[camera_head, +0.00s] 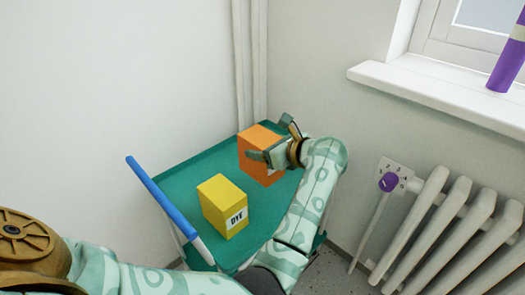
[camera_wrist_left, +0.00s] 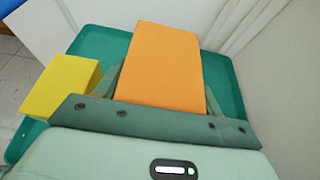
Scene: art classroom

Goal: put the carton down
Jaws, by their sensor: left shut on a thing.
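An orange carton (camera_head: 258,167) is held between the fingers of my left gripper (camera_head: 272,139), over the far right part of a green cart top (camera_head: 185,168). In the left wrist view the carton (camera_wrist_left: 163,62) fills the space between the two fingers. The gripper is shut on it. Its lower end is over the green surface; I cannot tell whether it touches. A yellow carton (camera_head: 222,203) marked DYE stands on the cart to the left of it, apart from it. My right gripper is not in view.
A blue handle bar (camera_head: 163,195) runs along the cart's left side. White walls and a pipe (camera_head: 243,60) stand close behind the cart. A radiator (camera_head: 445,225) and a window sill (camera_head: 440,93) are at the right. The cart's far left part is clear.

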